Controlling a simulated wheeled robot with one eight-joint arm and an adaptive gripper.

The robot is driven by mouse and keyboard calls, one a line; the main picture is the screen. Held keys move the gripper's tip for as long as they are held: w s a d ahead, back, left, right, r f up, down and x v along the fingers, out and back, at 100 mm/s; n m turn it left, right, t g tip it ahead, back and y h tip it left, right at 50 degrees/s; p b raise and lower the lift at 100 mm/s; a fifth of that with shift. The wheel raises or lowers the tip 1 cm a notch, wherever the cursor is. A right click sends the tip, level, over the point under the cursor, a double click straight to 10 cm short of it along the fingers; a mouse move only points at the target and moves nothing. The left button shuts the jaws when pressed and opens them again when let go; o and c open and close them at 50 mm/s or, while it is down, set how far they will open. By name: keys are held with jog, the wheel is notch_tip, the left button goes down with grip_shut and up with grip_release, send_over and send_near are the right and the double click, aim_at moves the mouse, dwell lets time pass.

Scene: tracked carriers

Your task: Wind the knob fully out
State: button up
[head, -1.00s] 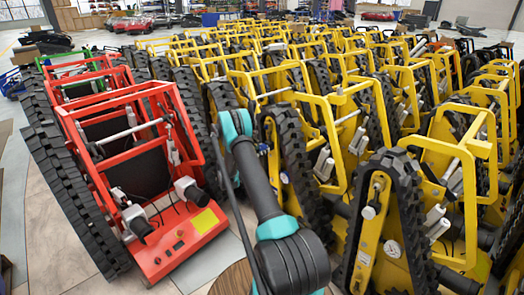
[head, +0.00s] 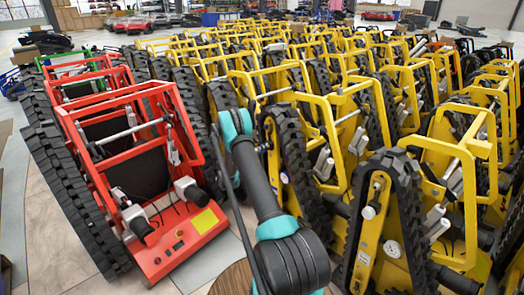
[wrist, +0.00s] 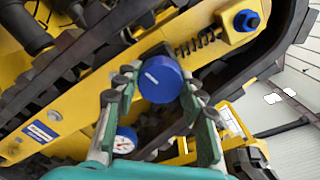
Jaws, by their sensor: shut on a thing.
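The knob (wrist: 160,78) is a round blue cap with a white line on its face. It shows in the wrist view on the yellow frame of a tracked carrier (wrist: 75,113). The white line lies slanted across the knob's face. The knob's shaft is hidden behind it. In the head view my arm hides the knob and the gripper's fingers.
A blue bolt (wrist: 246,20) with a spring beside it sits at the upper right of the wrist view. A dial gauge (wrist: 124,140) is close to the left finger. Yellow carriers (head: 385,245) stand tightly packed to the right; red carriers (head: 180,240) stand left.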

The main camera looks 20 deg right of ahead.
jog(key=shift+f+n, duration=0.1)
jog(key=shift+n, duration=2)
jog(key=o, duration=1.2)
jog(key=shift+c, duration=0.2)
jog(key=v, duration=1.2)
